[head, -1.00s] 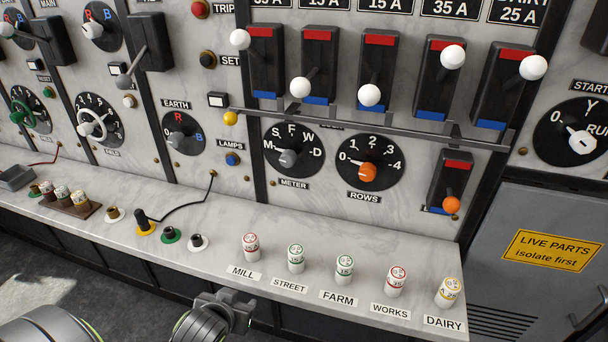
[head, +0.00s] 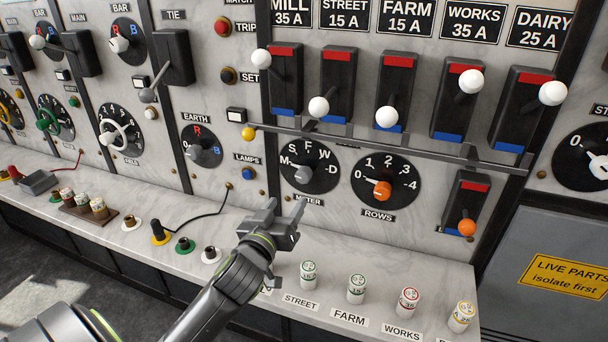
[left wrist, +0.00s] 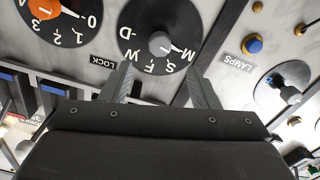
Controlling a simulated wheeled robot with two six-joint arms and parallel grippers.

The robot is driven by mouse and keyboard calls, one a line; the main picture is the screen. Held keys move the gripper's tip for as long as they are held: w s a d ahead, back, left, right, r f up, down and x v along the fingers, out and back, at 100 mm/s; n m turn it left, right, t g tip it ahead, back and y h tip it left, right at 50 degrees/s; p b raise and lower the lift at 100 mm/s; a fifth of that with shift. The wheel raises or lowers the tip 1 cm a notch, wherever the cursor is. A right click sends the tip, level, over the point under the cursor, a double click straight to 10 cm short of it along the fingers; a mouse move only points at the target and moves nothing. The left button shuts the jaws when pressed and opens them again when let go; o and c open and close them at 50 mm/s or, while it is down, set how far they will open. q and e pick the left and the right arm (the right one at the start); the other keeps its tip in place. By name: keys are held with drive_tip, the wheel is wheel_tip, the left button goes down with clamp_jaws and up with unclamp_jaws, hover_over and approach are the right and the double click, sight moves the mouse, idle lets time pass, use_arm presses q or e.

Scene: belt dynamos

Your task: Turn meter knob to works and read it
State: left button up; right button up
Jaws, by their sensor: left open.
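The meter dial (head: 322,157) is a black disc on the marble panel, marked M, S, F, W and D. Its grey meter knob (head: 303,175) sits at the centre, and its white mark points toward M. In the left wrist view the meter knob (left wrist: 160,43) appears upside down, just beyond the fingers. My left gripper (head: 286,208) is open and empty, below and slightly left of the meter dial, apart from the knob. Its two fingers (left wrist: 160,80) straddle the dial's lower part in the wrist view. My right gripper is not in view.
The rows dial (head: 386,181) with an orange knob is right of the meter. A metal bar (head: 400,149) runs above both dials. Several fuses, such as the farm one (head: 356,289), stand on the shelf below. The lamps button (head: 248,173) is to the left.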

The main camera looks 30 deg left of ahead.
sight(302, 180)
use_arm(q)
drive_tip(key=p+x, duration=0.2)
drive_tip(key=x, duration=1)
drive_tip(key=shift+w+a, duration=0.1)
drive_tip(key=shift+w, duration=0.1)
drive_tip(key=c, duration=1)
drive_tip(key=shift+o, duration=0.2)
